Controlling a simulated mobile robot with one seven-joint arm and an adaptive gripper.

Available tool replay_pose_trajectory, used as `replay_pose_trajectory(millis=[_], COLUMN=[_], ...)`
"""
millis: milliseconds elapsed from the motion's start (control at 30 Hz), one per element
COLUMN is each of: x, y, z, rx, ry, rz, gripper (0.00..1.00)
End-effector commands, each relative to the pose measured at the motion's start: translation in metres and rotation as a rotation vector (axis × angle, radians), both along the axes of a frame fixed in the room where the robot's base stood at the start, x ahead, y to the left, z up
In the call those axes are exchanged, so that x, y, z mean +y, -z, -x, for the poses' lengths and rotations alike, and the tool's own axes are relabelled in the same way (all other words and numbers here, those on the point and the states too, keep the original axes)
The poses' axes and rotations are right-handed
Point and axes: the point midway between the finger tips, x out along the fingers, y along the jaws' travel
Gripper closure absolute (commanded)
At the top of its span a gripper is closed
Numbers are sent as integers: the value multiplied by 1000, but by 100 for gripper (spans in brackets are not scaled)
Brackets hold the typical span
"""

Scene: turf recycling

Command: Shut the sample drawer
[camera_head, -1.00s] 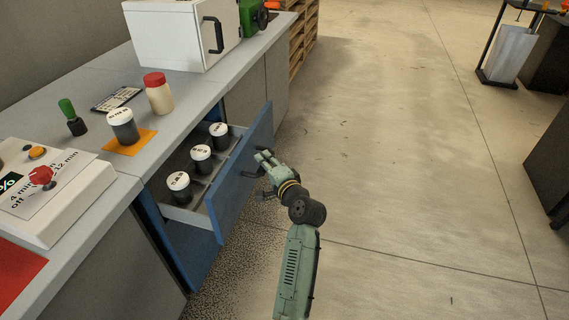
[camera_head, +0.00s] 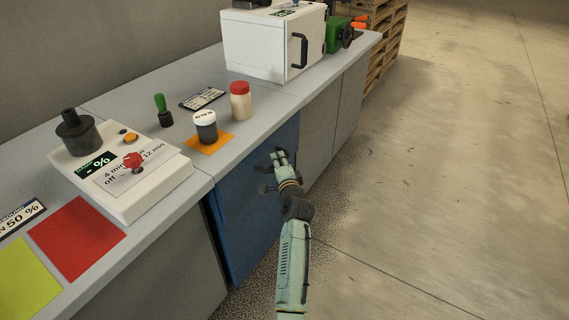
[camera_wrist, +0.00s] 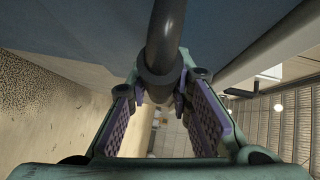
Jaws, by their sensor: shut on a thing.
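The sample drawer's blue front (camera_head: 250,205) is under the grey worktop in the head view. It looks level with the cabinet fronts beside it, and the drawer's inside does not show. My gripper (camera_head: 278,158) is at the upper part of the blue front. In the wrist view my gripper (camera_wrist: 162,100) has its two padded fingers on either side of the dark bar handle (camera_wrist: 166,35). It is shut on the handle. The sample cups that stood inside the drawer are hidden.
The floor to the right (camera_head: 460,200) is clear.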

Motion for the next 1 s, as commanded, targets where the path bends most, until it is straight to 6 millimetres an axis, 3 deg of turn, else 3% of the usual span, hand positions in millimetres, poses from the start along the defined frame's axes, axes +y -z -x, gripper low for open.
replay_pose_trajectory(millis=[333, 667, 833, 1000], x=[-1, -2, -6, -12], y=[1, 1, -1, -6], z=[1, 2, 22, 58], rx=[2, 2, 2, 3], ry=[0, 1, 2, 2], rz=[-1, 0, 1, 0], gripper=[60, 60, 60, 60])
